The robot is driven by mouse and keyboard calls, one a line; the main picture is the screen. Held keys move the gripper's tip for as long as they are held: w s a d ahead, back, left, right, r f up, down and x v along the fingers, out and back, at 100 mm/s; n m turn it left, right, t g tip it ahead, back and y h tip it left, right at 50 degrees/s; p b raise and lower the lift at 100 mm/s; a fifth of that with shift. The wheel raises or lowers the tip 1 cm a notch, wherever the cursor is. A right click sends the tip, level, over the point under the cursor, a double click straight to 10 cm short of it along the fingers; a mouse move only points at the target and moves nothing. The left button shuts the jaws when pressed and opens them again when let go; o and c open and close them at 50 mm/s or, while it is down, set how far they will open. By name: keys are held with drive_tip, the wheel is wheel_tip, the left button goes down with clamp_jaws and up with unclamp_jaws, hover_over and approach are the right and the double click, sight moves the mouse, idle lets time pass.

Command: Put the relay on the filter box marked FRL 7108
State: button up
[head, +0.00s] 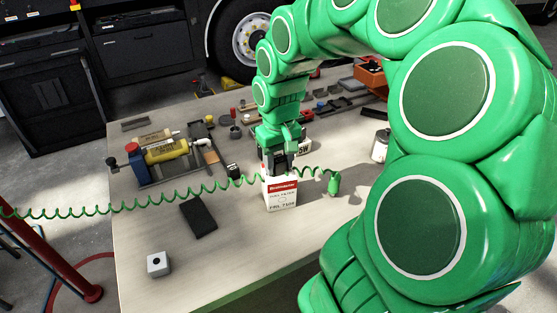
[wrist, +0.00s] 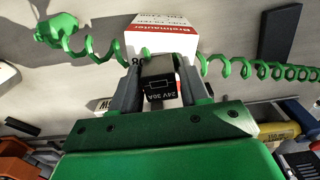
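The filter box (head: 281,194) is white with a red band and stands upright on the workbench. Its printed number looks like FRL 710-something in the head view, with the last digit unclear. It also shows in the wrist view (wrist: 200,42). My gripper (head: 275,163) is right above the box, pointing down. In the wrist view my gripper (wrist: 162,88) has its fingers on both sides of the relay (wrist: 160,90), a small dark block with a label reading 24V 30A. The relay is at the box's top; I cannot tell whether it touches it.
A green coiled hose (head: 120,207) crosses the bench by the box and ends in a fitting (head: 334,185) at the right. A dark pad (head: 198,216) and a white block (head: 158,264) lie front left. A yellow cylinder (head: 167,150) and tools stand behind.

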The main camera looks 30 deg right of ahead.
sight(279, 159)
drive_tip(key=shift+o, duration=1.3)
wheel_tip(279, 159, up, 12)
drive_tip(key=shift+r, duration=0.2)
